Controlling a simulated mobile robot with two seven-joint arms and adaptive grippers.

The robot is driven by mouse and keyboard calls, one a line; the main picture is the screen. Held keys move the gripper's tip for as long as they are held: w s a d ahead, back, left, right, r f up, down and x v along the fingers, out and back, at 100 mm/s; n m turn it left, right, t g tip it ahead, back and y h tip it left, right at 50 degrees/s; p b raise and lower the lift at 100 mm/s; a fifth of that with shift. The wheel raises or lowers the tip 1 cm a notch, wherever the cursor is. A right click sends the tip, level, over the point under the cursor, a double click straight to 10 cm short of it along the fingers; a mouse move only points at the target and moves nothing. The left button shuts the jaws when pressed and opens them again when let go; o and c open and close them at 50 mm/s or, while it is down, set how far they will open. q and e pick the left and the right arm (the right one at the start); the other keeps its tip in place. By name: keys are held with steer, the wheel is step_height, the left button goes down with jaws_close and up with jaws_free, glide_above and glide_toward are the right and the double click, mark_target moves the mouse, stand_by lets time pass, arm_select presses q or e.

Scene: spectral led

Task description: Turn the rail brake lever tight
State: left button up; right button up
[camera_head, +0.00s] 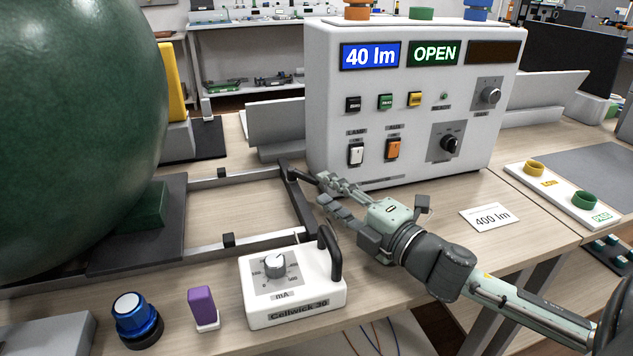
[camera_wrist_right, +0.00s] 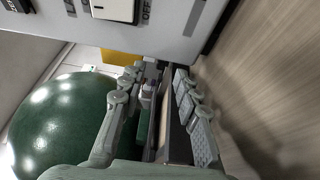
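A small dark lever (camera_head: 300,175), which looks like the rail brake lever, sits at the far corner of the black end bar (camera_head: 301,205) of the rail frame, close to the white control box. My right gripper (camera_head: 319,188) reaches in from the right, its fingertips just beside the lever and end bar. In the right wrist view my right gripper (camera_wrist_right: 160,78) has its two fingers apart, with dark rail parts seen between them. I cannot tell whether a finger touches the lever, and its exact angle is unclear. My left gripper is not in view.
The control box (camera_head: 415,105) reads "40 lm" and "OPEN" and stands right behind my gripper. A large green sphere (camera_head: 70,120) fills the left. The Cellwick 30 box (camera_head: 290,290) with a black handle stands in front. A "400 lm" card (camera_head: 491,216) lies right.

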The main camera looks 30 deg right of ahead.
mark_target(317, 184)
steer(key=shift+w+a, duration=0.15)
steer(key=shift+w, duration=0.8)
steer(key=shift+w+a, duration=0.1)
steer(key=shift+w, duration=0.8)
jaws_close()
